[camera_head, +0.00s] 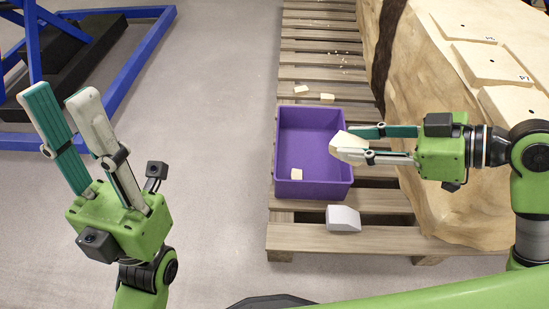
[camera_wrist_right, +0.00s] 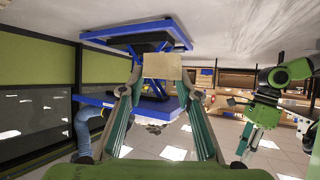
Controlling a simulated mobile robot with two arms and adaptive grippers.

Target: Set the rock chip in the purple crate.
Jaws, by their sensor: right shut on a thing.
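A pale cream rock chip (camera_head: 347,140) is held between the fingertips of my right gripper (camera_head: 352,144), over the right rim of the purple crate (camera_head: 313,190). In the right wrist view the chip (camera_wrist_right: 162,66) shows as a tan block between the two fingertips (camera_wrist_right: 160,82). The crate stands on a wooden pallet. Another small pale chip (camera_head: 297,174) lies inside it near the front. My left gripper (camera_head: 59,96) is open and empty, far to the left over the floor.
A light grey block (camera_head: 343,218) sits on the pallet (camera_head: 310,238) in front of the crate. Two small chips, one (camera_head: 301,88) left of the other (camera_head: 327,96), lie behind the crate. A large tan rock (camera_head: 425,80) stands at the right. Bare floor lies left of the pallet.

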